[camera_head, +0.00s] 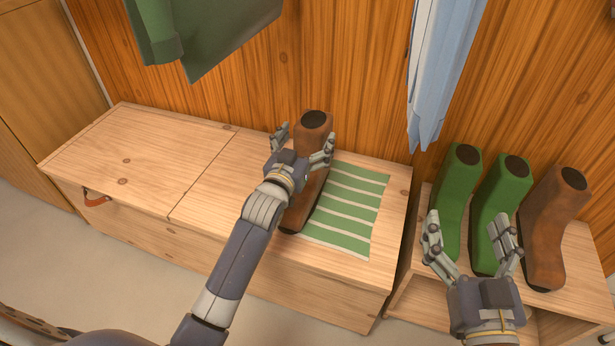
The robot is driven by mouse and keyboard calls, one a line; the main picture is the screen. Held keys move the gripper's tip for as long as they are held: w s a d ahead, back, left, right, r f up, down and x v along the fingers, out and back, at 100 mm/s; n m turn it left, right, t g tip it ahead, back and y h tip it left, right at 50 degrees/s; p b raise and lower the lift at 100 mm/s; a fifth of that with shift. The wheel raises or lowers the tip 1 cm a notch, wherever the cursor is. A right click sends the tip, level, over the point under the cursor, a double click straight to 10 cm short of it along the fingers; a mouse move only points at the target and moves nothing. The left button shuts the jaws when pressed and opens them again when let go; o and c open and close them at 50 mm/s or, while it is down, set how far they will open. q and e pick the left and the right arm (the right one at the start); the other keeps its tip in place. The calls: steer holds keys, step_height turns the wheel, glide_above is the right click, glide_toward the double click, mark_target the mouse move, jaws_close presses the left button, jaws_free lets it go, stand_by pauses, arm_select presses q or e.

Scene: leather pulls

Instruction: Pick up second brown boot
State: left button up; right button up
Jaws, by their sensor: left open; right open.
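One brown boot (313,125) stands upright on the left end of the green and white striped mat (345,208) on the wooden chest. My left gripper (306,134) is open, with its fingers on either side of that boot's shaft; I cannot tell whether they touch it. The other brown boot (556,215) stands on the low wooden shelf at the right, beside the green boots. My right gripper (472,232) is open and empty in front of the two green boots, left of this brown boot.
Two green boots, one (457,190) left of the other (492,205), stand on the shelf (583,262). The chest (150,150) has a leather pull (97,198) at its front left. A green garment (215,35) and a blue cloth (440,70) hang above. The chest's left top is clear.

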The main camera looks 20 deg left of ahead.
arm_select(q)
steer(key=shift+w, duration=0.15)
steer(key=shift+c, duration=0.3)
steer(key=c, duration=1.8)
steer(key=shift+r, duration=0.15)
jaws_close()
steer(key=shift+r, duration=0.1)
